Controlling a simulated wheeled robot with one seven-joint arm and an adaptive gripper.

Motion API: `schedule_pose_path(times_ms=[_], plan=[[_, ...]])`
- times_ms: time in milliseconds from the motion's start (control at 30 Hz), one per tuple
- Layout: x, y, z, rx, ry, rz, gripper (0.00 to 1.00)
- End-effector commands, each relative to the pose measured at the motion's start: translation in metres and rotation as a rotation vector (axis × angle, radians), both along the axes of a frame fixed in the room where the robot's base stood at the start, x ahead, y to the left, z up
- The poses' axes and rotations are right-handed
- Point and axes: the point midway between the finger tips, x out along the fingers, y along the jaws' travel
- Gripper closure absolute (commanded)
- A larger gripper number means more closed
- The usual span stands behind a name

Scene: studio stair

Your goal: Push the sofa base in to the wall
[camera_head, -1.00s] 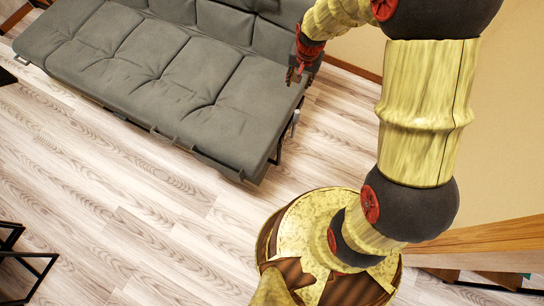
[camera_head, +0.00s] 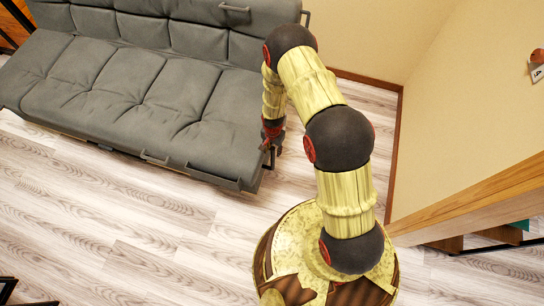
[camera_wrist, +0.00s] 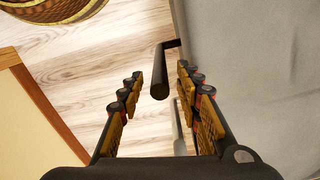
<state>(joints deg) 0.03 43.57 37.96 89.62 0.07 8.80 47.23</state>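The grey sofa base (camera_head: 125,92) extends out in front of its backrest (camera_head: 175,35). A dark bar handle (camera_head: 271,157) sticks out from its right end. My gripper (camera_head: 273,143) is beside that end, partly hidden by my arm in the head view. In the wrist view my gripper (camera_wrist: 160,92) is open, with the dark handle (camera_wrist: 159,80) between its fingers. I cannot tell whether the fingers touch it. The grey side of the sofa base (camera_wrist: 260,70) fills the right of that view.
Beige walls (camera_head: 355,40) with brown skirting stand behind and to the right. A wooden beam (camera_head: 470,200) is at the right. Wood floor (camera_head: 110,220) in front of the sofa is clear; dark furniture legs (camera_head: 12,288) are at lower left.

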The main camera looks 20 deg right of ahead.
Motion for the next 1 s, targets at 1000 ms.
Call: schedule_pose_path(times_ms=[1000], plan=[[0.000, 0.000, -0.056, 0.001, 0.001, 0.001, 0.81]])
